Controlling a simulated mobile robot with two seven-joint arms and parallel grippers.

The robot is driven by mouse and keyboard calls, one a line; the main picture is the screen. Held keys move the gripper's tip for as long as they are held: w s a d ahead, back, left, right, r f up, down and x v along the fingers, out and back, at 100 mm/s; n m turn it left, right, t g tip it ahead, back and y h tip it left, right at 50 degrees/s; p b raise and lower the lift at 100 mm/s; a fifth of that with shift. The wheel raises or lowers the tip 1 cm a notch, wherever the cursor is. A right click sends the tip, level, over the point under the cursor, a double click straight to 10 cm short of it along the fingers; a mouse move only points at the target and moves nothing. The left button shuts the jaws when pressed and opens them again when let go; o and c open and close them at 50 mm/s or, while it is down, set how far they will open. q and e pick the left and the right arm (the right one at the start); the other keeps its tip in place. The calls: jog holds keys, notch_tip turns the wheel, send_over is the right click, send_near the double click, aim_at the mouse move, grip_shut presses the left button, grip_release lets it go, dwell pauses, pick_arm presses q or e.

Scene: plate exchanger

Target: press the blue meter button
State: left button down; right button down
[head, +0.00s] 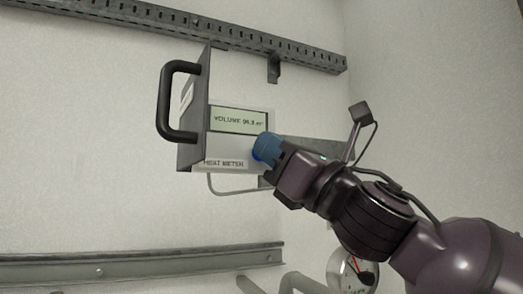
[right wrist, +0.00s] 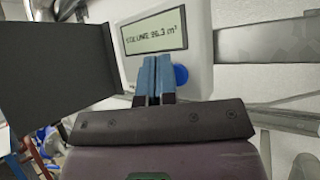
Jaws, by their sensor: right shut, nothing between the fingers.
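The heat meter (head: 234,148) hangs on the wall in the head view, its display reading VOLUME 96.3 m³. It also shows in the right wrist view (right wrist: 200,45). The round blue meter button (right wrist: 181,75) is right of my blue fingertips in the right wrist view. In the head view only a sliver of blue at the meter's lower right may be the button; my fingers cover that spot. My right gripper (head: 265,148) is shut and empty, its fingertips at the meter's lower right front; in the wrist view it (right wrist: 154,75) overlaps the meter face beside the button. I cannot tell whether it touches.
A dark open door with a black handle (head: 165,102) stands at the meter's left side. A slotted metal rail (head: 180,22) runs above, another rail (head: 140,266) below. A round gauge (head: 355,270) and pipes sit at lower right, under my right arm.

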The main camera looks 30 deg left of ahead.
jog(key=shift+w+d+f+t, duration=0.1)
jog(key=shift+w+f+t, duration=0.05)
jog(key=shift+w+t, duration=0.15)
jog(key=shift+s+d, duration=0.2)
jog(key=shift+d, duration=0.3)
jog(key=shift+s+d, duration=0.1)
jog(key=s+d, duration=0.1)
jog(key=d, duration=0.1)
jog(key=s+d, duration=0.1)
jog(key=s, duration=0.1)
jog(key=shift+d, duration=0.4)
jog(key=shift+s, duration=0.1)
dwell(4.2)
